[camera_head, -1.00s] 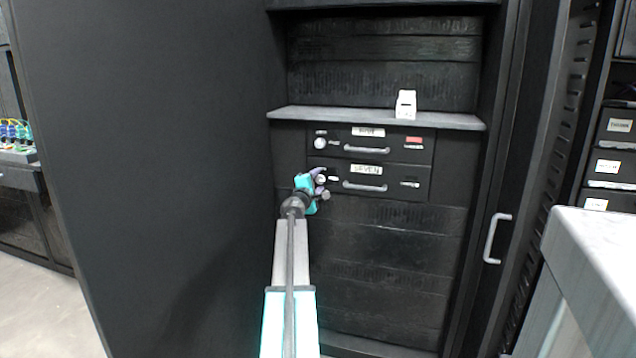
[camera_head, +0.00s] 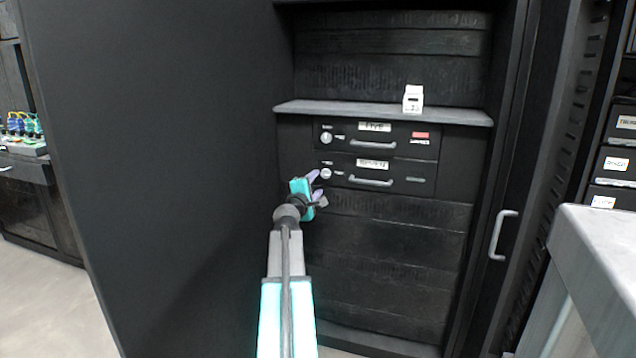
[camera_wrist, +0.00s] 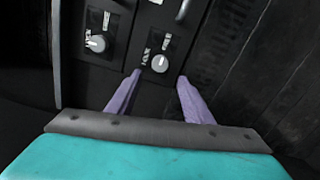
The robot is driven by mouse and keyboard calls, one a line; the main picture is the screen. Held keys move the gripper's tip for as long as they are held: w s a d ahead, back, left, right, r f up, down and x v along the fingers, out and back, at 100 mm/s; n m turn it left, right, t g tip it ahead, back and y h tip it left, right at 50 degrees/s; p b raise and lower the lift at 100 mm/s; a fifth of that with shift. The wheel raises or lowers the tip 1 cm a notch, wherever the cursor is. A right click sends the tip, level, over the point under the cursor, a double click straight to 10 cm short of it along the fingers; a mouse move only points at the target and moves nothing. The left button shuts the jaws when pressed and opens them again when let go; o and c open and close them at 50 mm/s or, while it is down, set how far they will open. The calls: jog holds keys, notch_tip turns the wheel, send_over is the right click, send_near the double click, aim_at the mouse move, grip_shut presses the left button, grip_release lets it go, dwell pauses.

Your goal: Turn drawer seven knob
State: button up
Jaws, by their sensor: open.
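Drawer seven (camera_head: 402,188) is the lower of two black drawers in the cabinet; its label is blurred now. Its round silver knob (camera_head: 326,174) is at the drawer's left end and shows in the wrist view as the nearer knob (camera_wrist: 160,63). My gripper (camera_head: 318,184), with purple fingers and a teal body, is just left of and below this knob in the head view. In the wrist view my gripper (camera_wrist: 160,77) is open, and the knob appears ahead, between and slightly beyond the fingertips. No contact shows. The knob's exact angle is too small to read.
Drawer five (camera_head: 400,133) with its own knob (camera_head: 326,138) is directly above; that knob also shows in the wrist view (camera_wrist: 97,43). A grey shelf (camera_head: 385,112) holds a small white box (camera_head: 413,98). A large black panel (camera_head: 160,150) stands close on the left.

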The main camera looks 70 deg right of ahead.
jog(key=shift+s+a, duration=0.15)
jog(key=shift+a, duration=2.1)
